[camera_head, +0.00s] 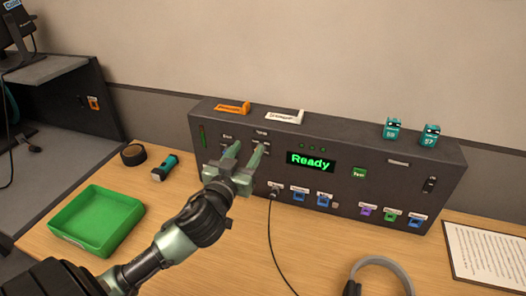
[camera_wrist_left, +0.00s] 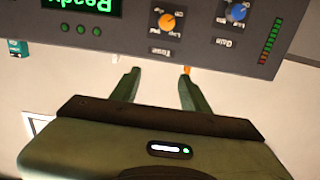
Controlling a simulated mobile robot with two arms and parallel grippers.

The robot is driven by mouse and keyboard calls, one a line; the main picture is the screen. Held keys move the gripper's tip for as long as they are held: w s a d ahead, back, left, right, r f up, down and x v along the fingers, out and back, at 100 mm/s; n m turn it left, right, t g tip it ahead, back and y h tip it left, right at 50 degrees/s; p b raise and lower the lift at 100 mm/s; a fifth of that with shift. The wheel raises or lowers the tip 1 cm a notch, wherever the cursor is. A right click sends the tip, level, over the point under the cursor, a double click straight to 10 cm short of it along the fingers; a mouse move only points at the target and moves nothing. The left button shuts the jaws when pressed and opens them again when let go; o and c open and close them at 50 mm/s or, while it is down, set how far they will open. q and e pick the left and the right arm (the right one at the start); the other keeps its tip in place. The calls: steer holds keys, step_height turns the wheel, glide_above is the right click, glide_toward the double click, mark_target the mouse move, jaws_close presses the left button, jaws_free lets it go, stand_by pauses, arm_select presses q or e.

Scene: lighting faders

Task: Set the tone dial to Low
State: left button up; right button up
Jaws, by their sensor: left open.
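The orange tone dial (camera_wrist_left: 167,22) shows in the left wrist view, which is upside down, beside the printed word Tone. Small setting words surround the dial; I cannot tell which one it points to. The blue gain dial (camera_wrist_left: 237,12) sits beside it. My left gripper (camera_wrist_left: 160,78) is open and empty, and the tone dial lies beyond its fingertips, roughly in line with the gap. In the head view my left gripper (camera_head: 246,152) is in front of the panel's upper left and hides most of the dials. Contact with the panel is not visible. My right gripper is not in view.
The dark control panel (camera_head: 390,165) has a green Ready display (camera_head: 310,161) and several coloured buttons. A cable (camera_head: 270,240) hangs from its front. A green tray (camera_head: 97,220), a flashlight (camera_head: 165,167), headphones (camera_head: 382,262) and a paper sheet (camera_head: 485,255) lie on the desk.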

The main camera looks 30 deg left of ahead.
arm_select(q)
step_height(320, 180, down, 7)
steer(key=b, duration=0.6)
steer(key=p+x, duration=0.1)
steer(key=x, duration=0.7)
steer(key=shift+r+p, duration=0.2)
steer(key=shift+p, duration=0.2)
jaws_close()
